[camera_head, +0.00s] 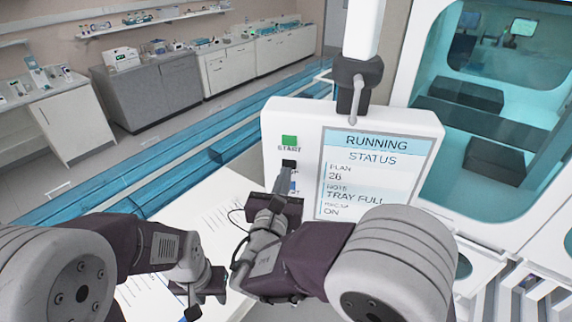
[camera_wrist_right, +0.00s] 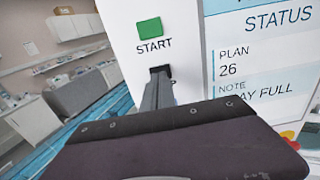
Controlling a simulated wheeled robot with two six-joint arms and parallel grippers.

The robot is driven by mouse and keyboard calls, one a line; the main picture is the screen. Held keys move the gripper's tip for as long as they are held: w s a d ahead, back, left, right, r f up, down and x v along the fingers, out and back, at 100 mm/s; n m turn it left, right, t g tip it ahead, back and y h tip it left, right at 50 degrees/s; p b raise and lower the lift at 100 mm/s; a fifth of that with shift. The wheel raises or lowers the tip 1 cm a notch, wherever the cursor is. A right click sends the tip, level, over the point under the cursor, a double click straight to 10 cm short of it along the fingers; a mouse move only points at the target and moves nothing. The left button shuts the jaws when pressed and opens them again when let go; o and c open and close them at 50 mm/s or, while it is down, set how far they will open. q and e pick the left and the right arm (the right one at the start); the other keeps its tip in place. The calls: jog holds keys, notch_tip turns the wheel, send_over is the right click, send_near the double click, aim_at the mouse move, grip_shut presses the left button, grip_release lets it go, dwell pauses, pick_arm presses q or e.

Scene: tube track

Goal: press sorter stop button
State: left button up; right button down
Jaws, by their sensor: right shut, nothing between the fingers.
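The sorter's white control panel (camera_head: 383,116) stands ahead, with a screen (camera_head: 372,175) reading RUNNING and TRAY FULL. Its green START button (camera_head: 289,141) shows above my right gripper (camera_head: 288,166), and again in the right wrist view (camera_wrist_right: 149,27). My right gripper is shut and empty, its fingertips (camera_wrist_right: 159,72) pointing at the panel just below START. They cover the spot where the stop button sits; only a label's last letter, P, shows beside them. I cannot tell whether the tips touch. My left gripper (camera_head: 203,292) hangs low at the left, away from the panel; its jaws are unclear.
A blue button (camera_head: 293,186) shows partly below the right fingertips. A white surface with printed sheets (camera_head: 205,215) lies under the arms. A blue tube track (camera_head: 110,188) runs behind at the left. A teal-windowed machine (camera_head: 480,120) stands at the right.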

pick_arm(q)
jog(key=shift+s+r, duration=0.2)
jog(key=shift+r, duration=0.35)
pick_arm(e)
jog(key=shift+w+d+r, duration=0.1)
jog(key=shift+w+d, duration=0.1)
jog(key=shift+w, duration=0.45)
